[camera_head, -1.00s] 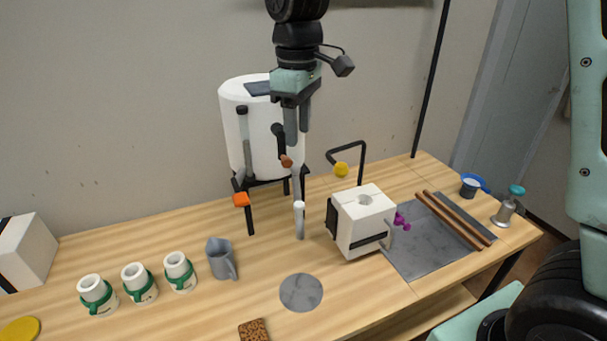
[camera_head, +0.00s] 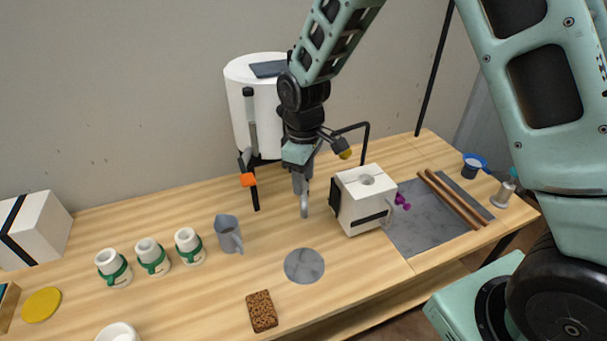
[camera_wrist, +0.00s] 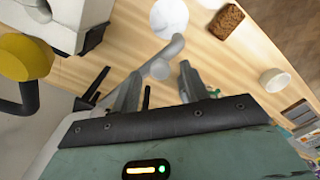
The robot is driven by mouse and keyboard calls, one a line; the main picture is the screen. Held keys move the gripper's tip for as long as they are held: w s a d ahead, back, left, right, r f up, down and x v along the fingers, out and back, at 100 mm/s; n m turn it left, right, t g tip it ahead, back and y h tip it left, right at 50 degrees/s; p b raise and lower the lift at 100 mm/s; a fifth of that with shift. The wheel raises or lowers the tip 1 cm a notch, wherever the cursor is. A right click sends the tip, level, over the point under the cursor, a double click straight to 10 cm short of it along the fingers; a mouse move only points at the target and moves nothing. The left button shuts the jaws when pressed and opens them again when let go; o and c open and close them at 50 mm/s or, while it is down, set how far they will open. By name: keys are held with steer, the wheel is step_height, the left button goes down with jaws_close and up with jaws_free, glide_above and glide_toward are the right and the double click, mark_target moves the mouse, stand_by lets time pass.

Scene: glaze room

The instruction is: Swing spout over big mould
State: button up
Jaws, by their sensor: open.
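The white tank (camera_head: 242,100) stands on dark legs at the back of the table. The grey spout (camera_head: 304,207) hangs in front of it, mostly hidden behind my gripper in the head view. The big mould (camera_head: 364,212), a white block with a black strap and a hole on top, stands just right of the spout. My gripper (camera_head: 301,178) is open and low at the spout. In the wrist view the spout's rounded end (camera_wrist: 160,69) shows between and just beyond my gripper's fingers (camera_wrist: 158,86); I cannot tell if they touch it. The big mould (camera_wrist: 75,14) is at upper left there.
Three small green-banded moulds (camera_head: 152,257) and a grey jug (camera_head: 228,234) stand left. A grey disc (camera_head: 304,266) and brown sponge (camera_head: 262,311) lie in front. A yellow knob (camera_wrist: 22,57) on a bent black rod is near my wrist. Rolling sticks (camera_head: 452,199) lie right.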

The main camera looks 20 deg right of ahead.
steer(key=shift+f, duration=0.5)
jaws_close()
steer(key=d+n, duration=0.4)
steer(key=d, duration=0.2)
steer(key=shift+s+n, duration=0.3)
steer(key=shift+s, duration=0.05)
steer(key=shift+d, duration=0.1)
jaws_free()
